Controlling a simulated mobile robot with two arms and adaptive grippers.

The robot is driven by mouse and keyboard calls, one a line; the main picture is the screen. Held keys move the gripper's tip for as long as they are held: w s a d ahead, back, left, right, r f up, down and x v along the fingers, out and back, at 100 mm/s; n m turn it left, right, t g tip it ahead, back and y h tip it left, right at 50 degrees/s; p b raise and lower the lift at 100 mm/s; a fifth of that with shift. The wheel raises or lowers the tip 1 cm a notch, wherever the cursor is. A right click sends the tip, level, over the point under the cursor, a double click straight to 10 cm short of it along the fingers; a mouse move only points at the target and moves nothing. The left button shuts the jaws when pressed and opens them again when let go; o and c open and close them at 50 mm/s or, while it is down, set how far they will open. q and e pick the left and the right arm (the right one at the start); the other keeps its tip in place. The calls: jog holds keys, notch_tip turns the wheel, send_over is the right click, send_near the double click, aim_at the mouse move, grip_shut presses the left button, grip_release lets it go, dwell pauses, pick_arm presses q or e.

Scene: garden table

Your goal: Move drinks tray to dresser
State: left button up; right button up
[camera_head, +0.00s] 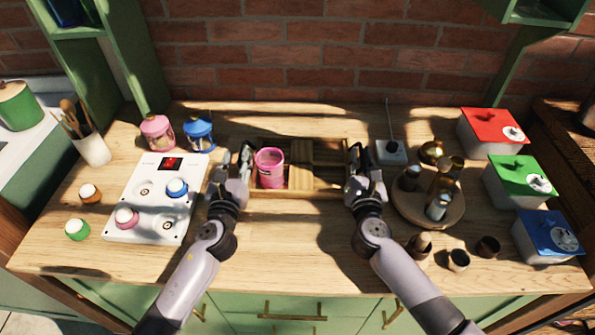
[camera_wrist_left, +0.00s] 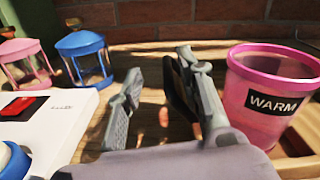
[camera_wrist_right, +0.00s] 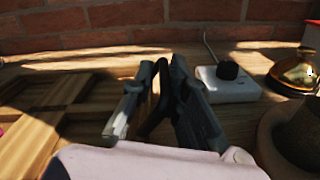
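The drinks tray (camera_head: 322,191) is a wooden tray with inner compartments, in the middle of the table. A pink cup (camera_head: 270,168) stands in its left part; the left wrist view shows it labelled WARM (camera_wrist_left: 265,100). My left gripper (camera_head: 235,163) is at the tray's left end, fingers apart; the tray's dark end piece (camera_wrist_left: 180,82) shows beside its right-hand finger. My right gripper (camera_head: 365,163) is at the right end. In the right wrist view its fingers (camera_wrist_right: 170,68) are a little apart with the dark tray end between them; contact cannot be told.
A white panel (camera_head: 152,218) with knobs and pink and blue lanterns (camera_head: 199,132) stand left. A white switch box (camera_head: 390,152) and a round wooden board (camera_head: 410,207) with bottles are close to my right gripper. Red, green and blue lidded boxes (camera_head: 545,238) line the right edge.

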pick_arm(q)
jog(key=shift+o, duration=0.6)
pick_arm(e)
jog(key=shift+o, duration=0.3)
jog(key=shift+d, duration=0.1)
pick_arm(q)
jog(key=shift+s, duration=0.15)
jog(key=s, duration=1.1)
jog(key=shift+s+a, duration=0.3)
pick_arm(e)
jog(key=s, duration=0.8)
jog(key=s+a, duration=0.1)
jog(key=s, duration=0.3)
